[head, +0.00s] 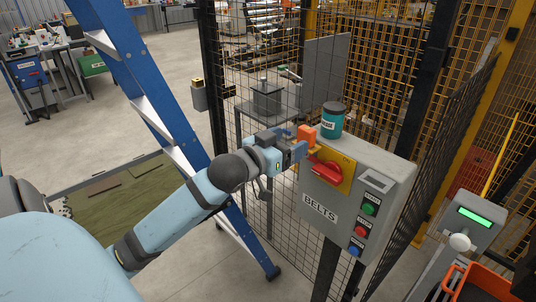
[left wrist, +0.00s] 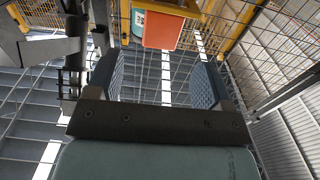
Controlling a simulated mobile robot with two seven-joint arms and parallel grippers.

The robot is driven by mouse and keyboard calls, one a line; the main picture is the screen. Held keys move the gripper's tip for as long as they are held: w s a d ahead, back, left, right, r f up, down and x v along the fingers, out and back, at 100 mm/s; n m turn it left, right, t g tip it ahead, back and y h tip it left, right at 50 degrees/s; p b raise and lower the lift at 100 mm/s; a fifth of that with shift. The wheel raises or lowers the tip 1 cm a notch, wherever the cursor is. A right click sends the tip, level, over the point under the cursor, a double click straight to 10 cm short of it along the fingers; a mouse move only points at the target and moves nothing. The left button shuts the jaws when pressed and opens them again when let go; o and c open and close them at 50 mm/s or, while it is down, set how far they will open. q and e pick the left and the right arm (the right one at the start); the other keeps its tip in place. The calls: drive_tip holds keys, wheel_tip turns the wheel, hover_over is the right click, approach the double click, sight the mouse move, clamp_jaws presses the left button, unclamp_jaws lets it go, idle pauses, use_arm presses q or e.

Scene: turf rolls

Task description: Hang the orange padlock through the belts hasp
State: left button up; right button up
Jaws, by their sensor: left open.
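The orange padlock (head: 307,133) shows at the upper left corner of the grey BELTS box (head: 335,215), by the yellow plate (head: 340,170) with its red handle (head: 327,174). Whether its shackle passes through the hasp cannot be told; the hasp is hidden. My left gripper (head: 301,148) is right at the padlock, at the box's left edge. In the left wrist view the two dark fingers (left wrist: 158,82) stand wide apart with nothing between them. The padlock (left wrist: 163,30) shows beyond their tips, apart from both. My right gripper is out of view.
A teal jar (head: 331,121) stands on top of the box, close behind the padlock. Black wire mesh fencing (head: 275,70) rises behind. A blue ladder (head: 150,90) stands left, close to my left arm. A grey console (head: 468,222) and orange crate (head: 480,283) are at right.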

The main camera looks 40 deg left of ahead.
use_arm(q)
drive_tip(key=s, duration=0.7)
drive_tip(key=shift+a+b, duration=0.25)
drive_tip(key=shift+b, duration=0.15)
drive_tip(key=s+d+f+g+p, duration=0.1)
drive_tip(key=d+f+g+p, duration=0.15)
drive_tip(key=f, duration=0.65)
drive_tip(key=s+d+f+g+p, duration=0.1)
drive_tip(key=d+f+p, duration=0.15)
drive_tip(key=f, duration=0.65)
drive_tip(key=s+d+f+m+g+h+p, duration=0.2)
drive_tip(key=s+d+f+g, duration=0.1)
drive_tip(key=s+d+f, duration=0.8)
wheel_tip(320, 180, down, 4)
drive_tip(key=shift+d+r, duration=0.1)
drive_tip(key=shift+d, duration=0.95)
drive_tip(key=shift+g, duration=0.25)
